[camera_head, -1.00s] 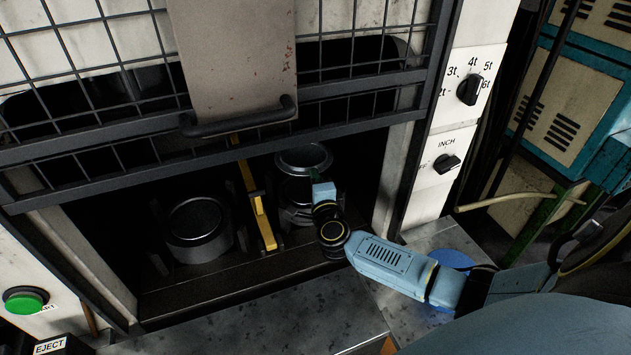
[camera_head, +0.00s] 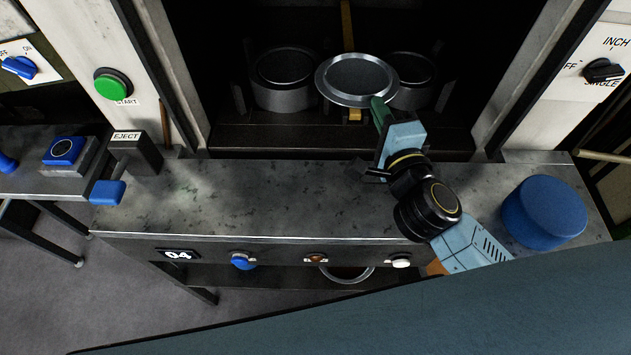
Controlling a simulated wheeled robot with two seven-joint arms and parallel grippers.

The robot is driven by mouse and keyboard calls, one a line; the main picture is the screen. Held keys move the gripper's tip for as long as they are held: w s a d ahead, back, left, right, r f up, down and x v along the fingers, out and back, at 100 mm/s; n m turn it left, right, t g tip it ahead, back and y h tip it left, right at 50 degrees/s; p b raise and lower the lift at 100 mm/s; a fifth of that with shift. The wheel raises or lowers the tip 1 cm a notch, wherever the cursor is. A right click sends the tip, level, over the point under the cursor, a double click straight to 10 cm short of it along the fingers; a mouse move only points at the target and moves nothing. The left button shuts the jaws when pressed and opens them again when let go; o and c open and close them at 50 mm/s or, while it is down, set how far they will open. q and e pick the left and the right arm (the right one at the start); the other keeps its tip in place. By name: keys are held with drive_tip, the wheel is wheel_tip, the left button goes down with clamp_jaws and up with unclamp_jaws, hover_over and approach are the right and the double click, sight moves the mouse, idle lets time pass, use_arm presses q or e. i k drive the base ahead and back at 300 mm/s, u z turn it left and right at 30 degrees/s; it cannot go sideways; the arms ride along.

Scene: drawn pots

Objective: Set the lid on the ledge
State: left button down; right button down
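The lid (camera_head: 358,75), a round shallow metal disc with a wide rim, is held in the press opening, overlapping the space between two pots. My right gripper (camera_head: 379,112) has its green fingertips at the lid's near right rim and appears shut on it. The left pot (camera_head: 284,92) and the right pot (camera_head: 418,88) stand inside the dark opening; the lid covers part of the right one. The ledge (camera_head: 260,200) is the grey, worn metal shelf in front of the opening, below the lid. My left gripper is not in view.
A blue round cap (camera_head: 545,212) occupies the ledge's right end. An EJECT box (camera_head: 135,150) is at its left end. The ledge's middle is clear. Buttons (camera_head: 242,261) line its front face. A yellow bar (camera_head: 347,25) stands behind the lid.

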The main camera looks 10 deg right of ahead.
sight(364, 196)
drive_tip(key=k, duration=0.35)
drive_tip(key=z, duration=1)
drive_tip(key=k, duration=0.9)
drive_tip(key=u, duration=1)
drive_tip(key=i, duration=0.5)
